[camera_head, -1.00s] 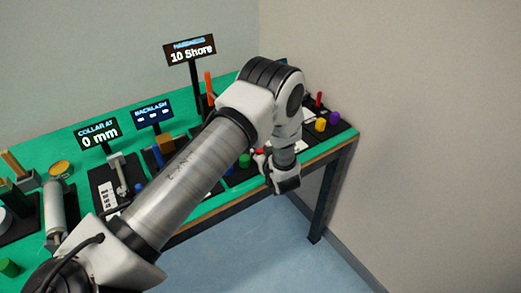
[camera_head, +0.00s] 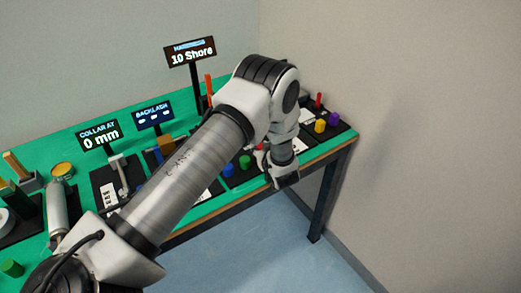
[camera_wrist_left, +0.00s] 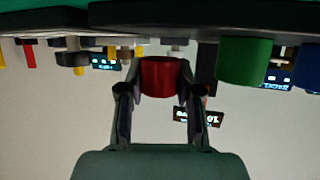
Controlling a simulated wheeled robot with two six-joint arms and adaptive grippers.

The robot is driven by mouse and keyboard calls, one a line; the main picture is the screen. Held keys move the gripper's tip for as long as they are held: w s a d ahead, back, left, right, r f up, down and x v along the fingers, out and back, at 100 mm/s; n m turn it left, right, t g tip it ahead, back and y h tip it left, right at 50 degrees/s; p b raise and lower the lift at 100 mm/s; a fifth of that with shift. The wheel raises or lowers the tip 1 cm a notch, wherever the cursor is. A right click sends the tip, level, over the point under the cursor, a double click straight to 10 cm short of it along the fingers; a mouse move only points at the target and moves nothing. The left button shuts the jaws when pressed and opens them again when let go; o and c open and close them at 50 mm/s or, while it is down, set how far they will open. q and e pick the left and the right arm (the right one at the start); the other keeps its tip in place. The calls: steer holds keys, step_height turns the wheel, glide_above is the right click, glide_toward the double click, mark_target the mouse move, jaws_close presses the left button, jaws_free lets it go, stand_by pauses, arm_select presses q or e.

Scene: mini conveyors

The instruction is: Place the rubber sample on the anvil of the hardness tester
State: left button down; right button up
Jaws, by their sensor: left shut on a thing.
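My left gripper (camera_wrist_left: 160,92) is shut on a red cylinder (camera_wrist_left: 160,76), one finger on each side; it looks like the rubber sample. In the head view my left gripper (camera_head: 264,160) is at the table's front edge, partly hidden by my wrist, with a little of the red cylinder showing. The hardness tester's display (camera_head: 190,52) reads 10 Shore and stands at the back of the table. An orange-red upright part (camera_head: 208,84) shows beside its post. The anvil is hidden behind my left arm. My right gripper is not in view.
A green cylinder (camera_head: 245,161) and a blue cylinder (camera_head: 228,170) stand left of my gripper. Yellow (camera_head: 320,126) and purple (camera_head: 333,118) pieces stand to its right.

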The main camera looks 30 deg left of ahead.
arm_select(q)
step_height(320, 180, up, 2)
steer(key=shift+r+p, duration=0.15)
steer(key=shift+p, duration=0.35)
steer(key=s+d+r+p, duration=0.1)
steer(key=s+d+p, duration=0.55)
steer(key=s, duration=0.65)
steer(key=d+r+m+t+h+b, duration=0.2)
steer(key=d+m+t+h+b, duration=0.3)
steer(key=d+m+h, duration=0.5)
steer(key=d, duration=0.4)
steer(key=shift+r+h+b, duration=0.2)
steer(key=shift+h+b, duration=0.1)
steer(key=shift+h, duration=0.1)
steer(key=shift+a+f, duration=0.1)
steer(key=shift+f, duration=0.05)
